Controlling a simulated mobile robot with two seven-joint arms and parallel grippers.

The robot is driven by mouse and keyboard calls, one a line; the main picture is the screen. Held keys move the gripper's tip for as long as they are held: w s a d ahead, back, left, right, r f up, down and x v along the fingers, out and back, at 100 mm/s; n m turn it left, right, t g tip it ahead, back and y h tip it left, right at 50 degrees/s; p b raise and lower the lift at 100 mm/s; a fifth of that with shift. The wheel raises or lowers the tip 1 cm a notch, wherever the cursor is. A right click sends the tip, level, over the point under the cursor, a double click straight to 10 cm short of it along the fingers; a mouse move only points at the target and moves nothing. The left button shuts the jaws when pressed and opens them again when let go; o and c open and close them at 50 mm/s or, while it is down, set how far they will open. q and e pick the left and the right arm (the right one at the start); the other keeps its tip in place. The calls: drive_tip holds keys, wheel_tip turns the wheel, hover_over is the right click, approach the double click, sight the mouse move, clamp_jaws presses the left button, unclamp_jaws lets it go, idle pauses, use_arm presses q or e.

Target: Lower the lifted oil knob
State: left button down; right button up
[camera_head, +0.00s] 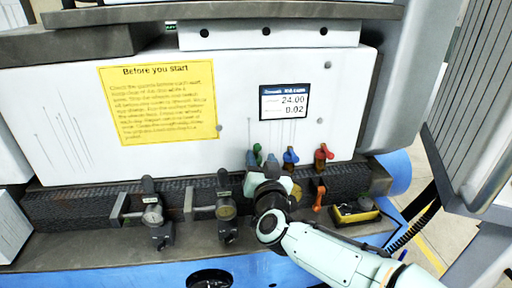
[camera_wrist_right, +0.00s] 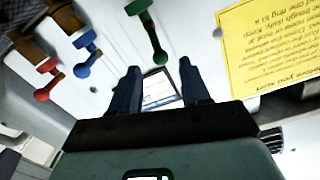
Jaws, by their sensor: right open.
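Colored valve knobs stand in a row on the white machine front: a green knob (camera_head: 252,158), a blue knob (camera_head: 290,157) and an orange-red knob (camera_head: 323,153). I cannot tell from any label which one is the oil knob. In the right wrist view, the green knob (camera_wrist_right: 149,32) is just beyond the fingertips, its round end facing the gap; the blue knob (camera_wrist_right: 85,56) and red knob (camera_wrist_right: 48,78) are to its left. My right gripper (camera_wrist_right: 160,76) is open and empty; it also shows from behind in the head view (camera_head: 265,172), partly covering the knobs. My left gripper is not in view.
A yellow notice (camera_head: 158,100) and a small display (camera_head: 284,101) are on the panel above. Two dark clamp-like gauges (camera_head: 152,215) stand on the ledge to the left. An orange lever (camera_head: 319,196) and a yellow-and-black tray (camera_head: 355,213) are close to my right arm.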

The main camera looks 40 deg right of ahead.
sight(258, 150)
drive_tip(key=x, duration=0.6)
clamp_jaws()
